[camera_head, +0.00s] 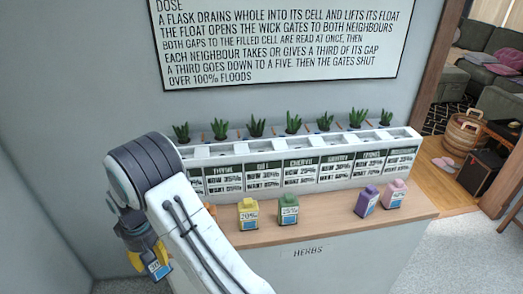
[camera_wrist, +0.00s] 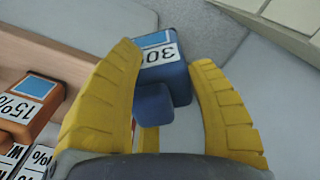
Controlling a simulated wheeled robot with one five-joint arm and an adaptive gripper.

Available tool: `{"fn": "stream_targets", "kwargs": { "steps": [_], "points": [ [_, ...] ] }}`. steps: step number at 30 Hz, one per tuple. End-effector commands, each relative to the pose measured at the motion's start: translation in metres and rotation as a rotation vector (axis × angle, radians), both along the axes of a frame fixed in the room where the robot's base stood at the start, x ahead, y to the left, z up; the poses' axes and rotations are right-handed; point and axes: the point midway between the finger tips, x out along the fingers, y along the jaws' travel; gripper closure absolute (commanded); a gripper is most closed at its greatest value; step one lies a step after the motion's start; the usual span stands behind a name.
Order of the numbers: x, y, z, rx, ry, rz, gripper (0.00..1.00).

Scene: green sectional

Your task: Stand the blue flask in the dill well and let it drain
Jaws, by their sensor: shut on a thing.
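The blue flask (camera_wrist: 163,75), with a white 30% label, is between the yellow fingers of my gripper (camera_wrist: 165,58) in the wrist view. In the head view my gripper (camera_head: 148,256) is shut on the blue flask (camera_head: 158,269), out in the air left of the counter and below its top. The dill sign (camera_head: 264,177) is on the front of the white planter (camera_head: 330,183), between thyme and chervil. An open well (camera_head: 268,146) shows above that sign. The gripper and flask are well apart from the planter.
A yellow flask (camera_head: 248,214), a green flask (camera_head: 288,210), a purple flask (camera_head: 367,201) and a pink flask (camera_head: 394,194) stand on the wooden counter (camera_head: 330,219). An orange 15% flask (camera_wrist: 32,102) shows in the wrist view. Several green plants line the planter's back, under a wall sign (camera_head: 285,40).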

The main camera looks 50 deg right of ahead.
Motion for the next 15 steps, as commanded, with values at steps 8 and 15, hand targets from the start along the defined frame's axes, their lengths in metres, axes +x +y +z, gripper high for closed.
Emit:
{"fn": "stream_targets", "kwargs": {
  "steps": [8,15],
  "points": [
    [0.0,0.0,0.03,0.0,-0.001,0.0,0.86],
    [-0.016,-0.041,0.057,0.0,-0.005,-0.072,0.86]
  ]
}}
